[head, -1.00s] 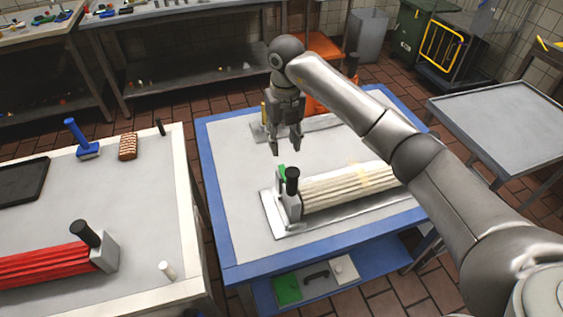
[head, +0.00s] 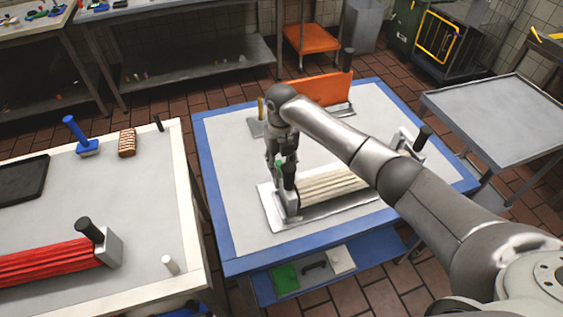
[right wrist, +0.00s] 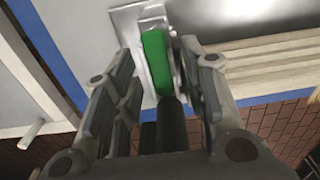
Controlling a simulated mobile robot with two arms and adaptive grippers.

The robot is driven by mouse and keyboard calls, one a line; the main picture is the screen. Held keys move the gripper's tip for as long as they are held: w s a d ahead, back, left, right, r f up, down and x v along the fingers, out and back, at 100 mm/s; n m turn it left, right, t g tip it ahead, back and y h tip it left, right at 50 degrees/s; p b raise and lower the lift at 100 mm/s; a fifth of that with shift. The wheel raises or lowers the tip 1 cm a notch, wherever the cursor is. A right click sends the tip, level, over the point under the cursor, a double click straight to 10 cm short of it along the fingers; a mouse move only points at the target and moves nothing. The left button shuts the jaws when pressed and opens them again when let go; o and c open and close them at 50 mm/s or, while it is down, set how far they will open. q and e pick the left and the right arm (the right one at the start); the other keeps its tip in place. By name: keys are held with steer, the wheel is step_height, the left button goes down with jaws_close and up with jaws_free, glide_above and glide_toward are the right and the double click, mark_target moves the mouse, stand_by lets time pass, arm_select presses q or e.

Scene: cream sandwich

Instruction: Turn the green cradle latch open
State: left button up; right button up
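The green latch (head: 279,164) stands at the left end of the metal cradle (head: 268,208) on the blue-edged table, partly hidden by my gripper in the head view. My right gripper (head: 283,172) is lowered over this end. In the right wrist view its fingers (right wrist: 165,85) stand apart on either side of the latch, with gaps visible. Cream bars (head: 330,185) lie in the cradle. My left gripper is not in view.
A black knob (head: 423,135) tops the cradle's far end. An orange panel (head: 315,88) stands at the table's back. The left table (head: 150,190) holds red bars (head: 50,262), a blue-handled tool and a brown block. The table's left strip is clear.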

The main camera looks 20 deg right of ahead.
jaws_close()
